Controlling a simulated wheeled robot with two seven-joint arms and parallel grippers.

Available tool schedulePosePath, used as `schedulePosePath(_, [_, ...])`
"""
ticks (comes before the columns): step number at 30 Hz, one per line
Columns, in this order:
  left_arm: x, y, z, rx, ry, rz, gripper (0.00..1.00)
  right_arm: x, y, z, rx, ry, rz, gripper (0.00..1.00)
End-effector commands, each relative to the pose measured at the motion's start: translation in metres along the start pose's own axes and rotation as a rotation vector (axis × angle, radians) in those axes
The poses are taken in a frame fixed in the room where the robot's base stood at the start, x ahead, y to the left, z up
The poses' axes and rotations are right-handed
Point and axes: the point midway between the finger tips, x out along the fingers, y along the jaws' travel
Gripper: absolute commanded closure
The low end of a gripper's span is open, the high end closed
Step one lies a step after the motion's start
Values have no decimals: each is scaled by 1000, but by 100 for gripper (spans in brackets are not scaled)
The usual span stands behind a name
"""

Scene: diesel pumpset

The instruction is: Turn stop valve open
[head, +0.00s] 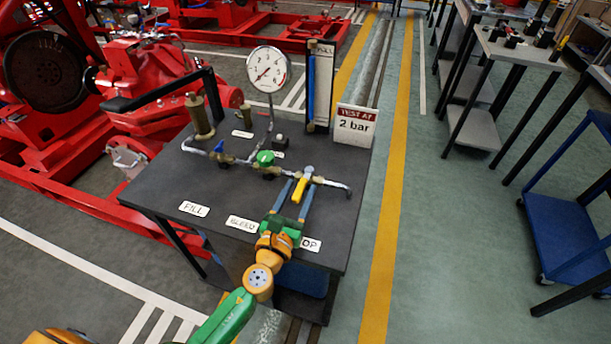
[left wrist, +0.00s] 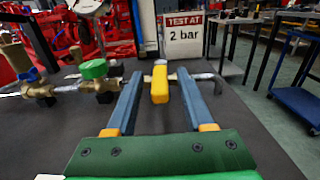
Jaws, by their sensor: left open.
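The stop valve's yellow lever (head: 299,190) is at the right end of the pipe on the dark bench, behind the partly covered STOP label (head: 311,244). The lever points toward my arm, along the length of my fingers. My left gripper (head: 303,183) is open, with one blue finger on each side of the lever. In the left wrist view, the yellow lever (left wrist: 159,84) sits between the fingers, with visible gaps on both sides. My right gripper is not in view.
A green handle (head: 265,158) and a blue handle (head: 219,147) are left along the same pipe. A gauge (head: 267,69), sight tube (head: 319,84) and "TEST AT 2 bar" sign (head: 355,125) stand behind. A blue cart (head: 560,215) is at right; the floor between is clear.

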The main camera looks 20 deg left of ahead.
Motion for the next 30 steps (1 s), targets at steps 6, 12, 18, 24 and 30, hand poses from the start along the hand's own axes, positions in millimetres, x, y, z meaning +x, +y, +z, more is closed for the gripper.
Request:
schedulePosePath(6, [32,0,0,-1,0,-1,48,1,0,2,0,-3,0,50])
schedulePosePath(12, [35,0,0,-2,2,-1,48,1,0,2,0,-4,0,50])
schedulePosePath(18, [35,0,0,-2,2,-1,85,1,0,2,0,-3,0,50])
schedulePosePath(24, [35,0,0,-2,2,-1,100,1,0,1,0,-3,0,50])
schedulePosePath(30, [35,0,-1,-2,2,-1,100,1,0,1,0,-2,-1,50])
